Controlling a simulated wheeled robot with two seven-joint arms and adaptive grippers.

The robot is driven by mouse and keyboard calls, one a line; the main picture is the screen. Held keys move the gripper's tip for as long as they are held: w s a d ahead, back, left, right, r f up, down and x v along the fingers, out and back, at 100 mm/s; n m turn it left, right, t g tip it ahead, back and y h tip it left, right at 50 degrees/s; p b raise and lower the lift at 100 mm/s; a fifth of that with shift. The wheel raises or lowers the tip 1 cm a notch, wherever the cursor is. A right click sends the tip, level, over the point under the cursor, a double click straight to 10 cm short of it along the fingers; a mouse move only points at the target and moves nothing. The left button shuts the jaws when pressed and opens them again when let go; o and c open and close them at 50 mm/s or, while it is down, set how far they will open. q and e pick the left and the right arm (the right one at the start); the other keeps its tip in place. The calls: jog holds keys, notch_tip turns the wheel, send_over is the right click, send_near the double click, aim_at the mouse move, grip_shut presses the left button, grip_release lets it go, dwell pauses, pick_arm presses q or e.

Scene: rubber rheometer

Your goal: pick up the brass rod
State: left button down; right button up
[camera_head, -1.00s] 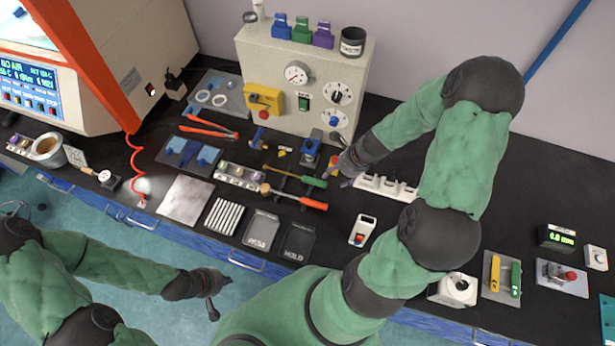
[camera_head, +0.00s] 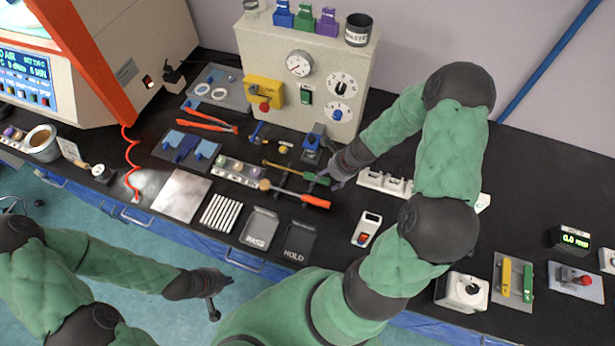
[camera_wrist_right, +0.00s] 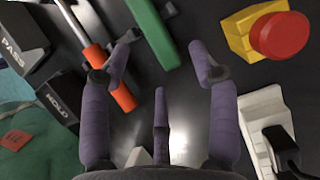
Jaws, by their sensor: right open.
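A thin yellowish-brown rod with a green handle (camera_head: 283,168), which looks like the brass rod, lies on the black bench in front of the grey machine. In the right wrist view only its green handle (camera_wrist_right: 152,33) shows, just beyond the fingertips; the shaft is out of the picture. My right gripper (camera_head: 338,176) is beside the handle end in the head view. In the wrist view its purple fingers (camera_wrist_right: 160,74) are spread and empty. My left gripper (camera_head: 217,296) hangs in front of the bench, away from the rod; its jaws are too small to judge.
An orange-handled tool (camera_head: 300,197) lies close in front of the rod. A yellow block with a red button (camera_wrist_right: 278,35) and a white device (camera_wrist_right: 265,125) are right of the fingers in the wrist view. PASS (camera_head: 259,228) and HOLD (camera_head: 298,242) trays lie nearer the front edge.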

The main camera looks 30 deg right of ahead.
jog(key=b+x, duration=0.1)
jog(key=x, duration=0.1)
jog(key=shift+w+f, duration=0.2)
jog(key=shift+f, duration=0.2)
jog(key=shift+r, duration=0.1)
grip_shut()
